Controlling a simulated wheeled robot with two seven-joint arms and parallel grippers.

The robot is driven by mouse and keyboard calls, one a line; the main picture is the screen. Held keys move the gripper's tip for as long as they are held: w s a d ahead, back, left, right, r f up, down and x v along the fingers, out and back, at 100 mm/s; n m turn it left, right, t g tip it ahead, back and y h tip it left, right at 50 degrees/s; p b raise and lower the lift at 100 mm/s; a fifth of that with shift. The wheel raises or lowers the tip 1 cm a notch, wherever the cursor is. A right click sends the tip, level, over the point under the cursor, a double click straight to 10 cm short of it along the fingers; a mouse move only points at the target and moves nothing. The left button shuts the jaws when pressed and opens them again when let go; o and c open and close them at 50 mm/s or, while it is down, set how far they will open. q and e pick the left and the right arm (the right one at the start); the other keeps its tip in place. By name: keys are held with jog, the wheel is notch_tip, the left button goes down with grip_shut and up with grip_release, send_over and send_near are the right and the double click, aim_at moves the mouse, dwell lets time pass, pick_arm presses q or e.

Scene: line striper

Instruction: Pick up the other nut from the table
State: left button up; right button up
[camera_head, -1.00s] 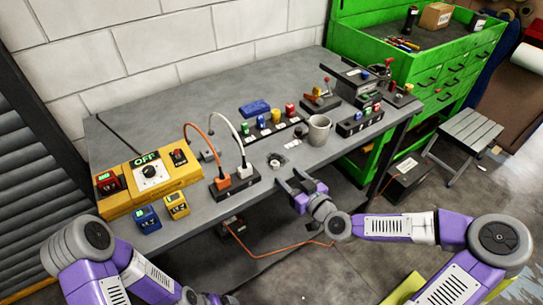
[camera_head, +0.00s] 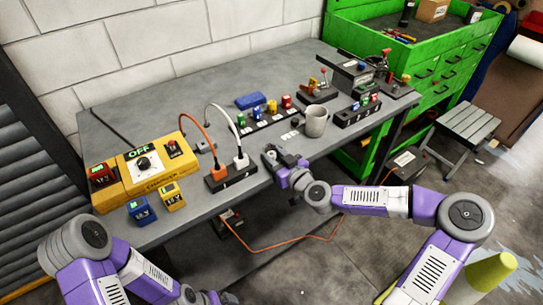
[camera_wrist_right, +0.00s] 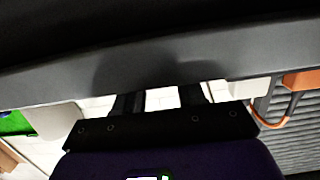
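My right gripper (camera_head: 271,152) is at the table's front edge, just in front of the mug and right of the black socket block. In the right wrist view its two dark fingers (camera_wrist_right: 160,98) stand apart, with pale wall showing between them. The small metal nut seen earlier on the table at this spot is not clearly visible; the gripper covers it in the head view. I cannot tell whether the nut lies between the fingers. The left forearm shows at the lower left, but its gripper is out of view.
A grey mug (camera_head: 316,122) stands close behind the right gripper. The black socket block (camera_head: 230,177) with orange and white cables is to its left. The yellow control box (camera_head: 150,172), small switch blocks and a blue box (camera_head: 249,101) are also on the grey table (camera_head: 200,95).

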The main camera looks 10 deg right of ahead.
grip_shut()
jog(key=shift+r, duration=0.1)
